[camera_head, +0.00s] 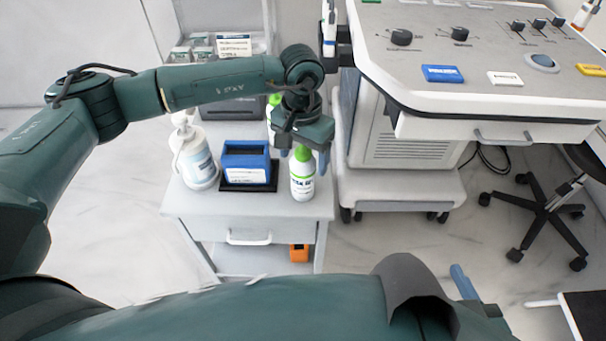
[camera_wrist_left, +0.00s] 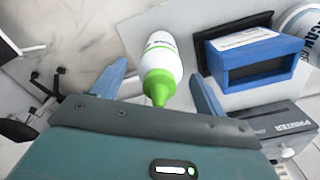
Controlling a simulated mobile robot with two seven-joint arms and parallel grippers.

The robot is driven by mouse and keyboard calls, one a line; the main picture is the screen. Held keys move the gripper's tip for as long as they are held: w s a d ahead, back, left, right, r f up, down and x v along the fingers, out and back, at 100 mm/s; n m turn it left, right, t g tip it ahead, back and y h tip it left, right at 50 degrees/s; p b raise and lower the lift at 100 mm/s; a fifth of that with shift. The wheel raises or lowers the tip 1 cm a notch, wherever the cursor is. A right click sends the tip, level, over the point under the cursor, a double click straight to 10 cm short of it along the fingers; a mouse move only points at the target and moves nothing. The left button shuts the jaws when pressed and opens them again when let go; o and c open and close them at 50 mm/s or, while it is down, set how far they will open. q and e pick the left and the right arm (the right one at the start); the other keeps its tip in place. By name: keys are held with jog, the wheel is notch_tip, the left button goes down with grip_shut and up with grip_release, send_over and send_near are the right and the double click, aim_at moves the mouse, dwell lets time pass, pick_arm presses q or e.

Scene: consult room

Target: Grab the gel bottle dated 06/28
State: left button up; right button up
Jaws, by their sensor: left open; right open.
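A white gel bottle with a green cap (camera_head: 302,183) stands near the front right corner of the white cart. My left gripper (camera_head: 304,158) is directly above it, open, with its blue fingers around the cap's level. In the left wrist view the bottle (camera_wrist_left: 162,58) lies between the two spread fingers (camera_wrist_left: 158,92), with a gap on both sides. Its date cannot be read. A second green-topped bottle (camera_head: 273,101) is mostly hidden behind my left wrist. My right gripper (camera_head: 462,283) shows only partly at the bottom, with one blue finger; it is open and away from the cart.
On the cart (camera_head: 250,209), a white pump bottle (camera_head: 197,160) and a blue box (camera_head: 246,162) on a black base stand left of the gel bottle. A dark printer is behind. The ultrasound console (camera_head: 480,75) is close on the right. An orange item (camera_head: 299,253) is on the lower shelf.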

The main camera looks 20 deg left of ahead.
pick_arm(q)
jog(key=shift+f, duration=0.6)
jog(key=shift+c, duration=0.2)
grip_shut()
jog(key=shift+r, duration=0.1)
